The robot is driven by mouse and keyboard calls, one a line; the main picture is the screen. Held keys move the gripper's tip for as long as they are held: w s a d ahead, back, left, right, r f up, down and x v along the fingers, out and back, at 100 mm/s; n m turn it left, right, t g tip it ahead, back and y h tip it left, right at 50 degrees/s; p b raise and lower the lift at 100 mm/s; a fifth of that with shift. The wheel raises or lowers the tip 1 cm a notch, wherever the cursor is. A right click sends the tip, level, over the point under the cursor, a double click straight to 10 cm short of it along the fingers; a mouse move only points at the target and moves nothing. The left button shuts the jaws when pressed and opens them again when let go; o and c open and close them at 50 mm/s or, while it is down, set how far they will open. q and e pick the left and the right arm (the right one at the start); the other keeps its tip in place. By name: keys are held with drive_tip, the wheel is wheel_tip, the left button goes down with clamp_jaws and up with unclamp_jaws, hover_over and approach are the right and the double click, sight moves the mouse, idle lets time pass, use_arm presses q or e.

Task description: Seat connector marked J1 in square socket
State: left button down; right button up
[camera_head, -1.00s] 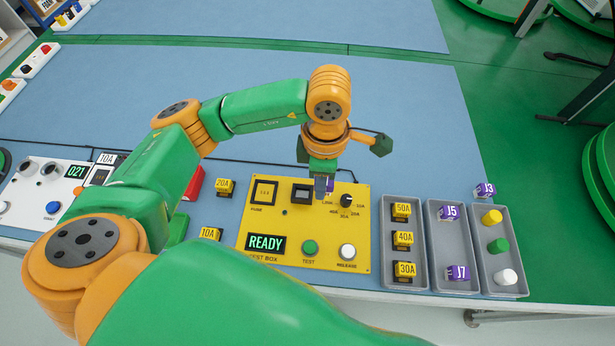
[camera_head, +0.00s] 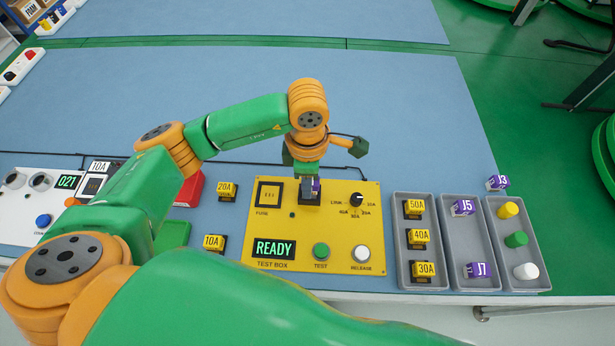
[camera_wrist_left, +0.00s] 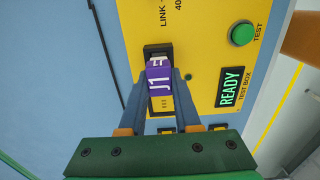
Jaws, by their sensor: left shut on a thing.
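The purple connector marked J1 (camera_wrist_left: 158,82) is between the fingers of my left gripper (camera_wrist_left: 160,76), which is shut on it. In the head view the gripper (camera_head: 310,188) points down over the yellow test box (camera_head: 375,235), and a little purple of J1 (camera_head: 316,185) shows beside the fingers. The square socket, a dark frame by the LINK label, shows partly past the connector in the wrist view (camera_wrist_left: 152,48). J1's front end is at this socket, but whether it is inside or just above is hidden. My right gripper is not in view.
The FUSE socket (camera_head: 268,194) lies left of the gripper; a selector knob (camera_head: 356,199) lies right. Grey trays hold yellow fuses (camera_head: 420,236), purple connectors J5 (camera_head: 463,208) and J7 (camera_head: 478,270), and coloured caps (camera_head: 516,240). Connector J3 (camera_head: 497,183) lies behind the trays. The blue mat behind is clear.

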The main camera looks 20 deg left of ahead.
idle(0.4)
use_arm(q)
drive_tip(key=shift+f+b, duration=0.9)
drive_tip(key=shift+b, duration=0.05)
drive_tip(key=c, duration=0.5)
unclamp_jaws()
drive_tip(key=shift+c, duration=0.2)
wheel_tip(320, 180, up, 7)
drive_tip(key=shift+r+b, duration=0.15)
drive_tip(key=shift+b, duration=0.15)
